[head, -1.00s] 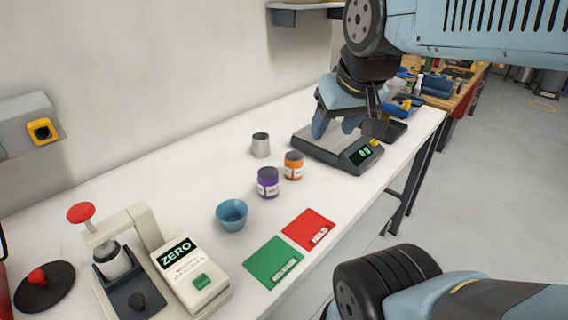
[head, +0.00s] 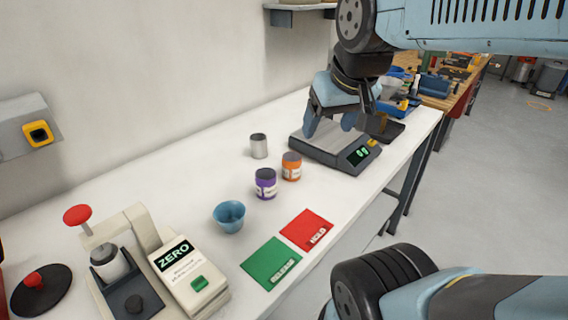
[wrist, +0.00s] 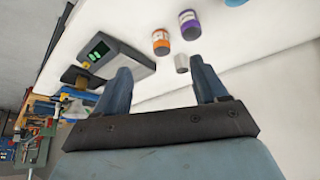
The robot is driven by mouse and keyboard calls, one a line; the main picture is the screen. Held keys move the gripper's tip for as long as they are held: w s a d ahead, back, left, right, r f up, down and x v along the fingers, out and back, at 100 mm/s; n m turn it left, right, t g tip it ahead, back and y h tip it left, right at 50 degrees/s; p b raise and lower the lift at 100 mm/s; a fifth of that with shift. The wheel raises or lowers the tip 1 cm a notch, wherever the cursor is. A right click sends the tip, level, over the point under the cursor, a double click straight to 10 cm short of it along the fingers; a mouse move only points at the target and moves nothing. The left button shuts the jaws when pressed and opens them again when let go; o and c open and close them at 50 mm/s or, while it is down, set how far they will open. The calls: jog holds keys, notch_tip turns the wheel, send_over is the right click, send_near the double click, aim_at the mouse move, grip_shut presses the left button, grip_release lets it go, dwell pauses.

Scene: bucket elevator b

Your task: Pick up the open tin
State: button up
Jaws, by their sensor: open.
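The open tin (head: 258,146) is a small grey metal cylinder standing upright on the white bench, its dark open mouth upward. It also shows in the wrist view (wrist: 181,63), beyond the gap between my fingers and nearer the right one. My gripper (head: 328,122) is open and empty, above the scale and to the right of the tin in the head view. In the wrist view my gripper (wrist: 163,82) shows both blue fingers spread apart, with nothing between them. The fingers do not touch the tin.
An orange-labelled jar (head: 291,167) and a purple jar (head: 265,184) stand just in front of the tin. A blue cup (head: 229,216), green card (head: 271,263) and red card (head: 306,230) are nearer. A digital scale (head: 335,152) sits beneath my gripper. The wall runs behind the bench.

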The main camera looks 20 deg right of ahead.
jog(key=shift+o, duration=1.4)
jog(key=w+f+n+g, duration=0.1)
jog(key=w+f+g, duration=0.1)
jog(key=w, duration=0.9)
jog(key=shift+w+d+f+n+g, duration=0.15)
jog(key=shift+w+f+n+g, duration=0.15)
jog(key=shift+w+f+g, duration=0.15)
jog(key=n+g, duration=0.1)
jog(key=g, duration=0.2)
send_over(292, 167)
jog(key=w, duration=0.2)
notch_tip(292, 167, down, 7)
jog(key=shift+n+t, duration=0.25)
jog(key=shift+n, duration=0.05)
jog(key=shift+w+d+f, duration=0.15)
jog(key=shift+f, duration=2.25)
jog(key=shift+w+d+f, duration=0.1)
jog(key=shift+d+f, duration=0.1)
jog(key=shift+f, duration=2.25)
jog(key=shift+w+d+f, duration=0.15)
jog(key=shift+f, duration=2.25)
jog(key=shift+c, duration=0.2)
jog(key=c, duration=1.5)
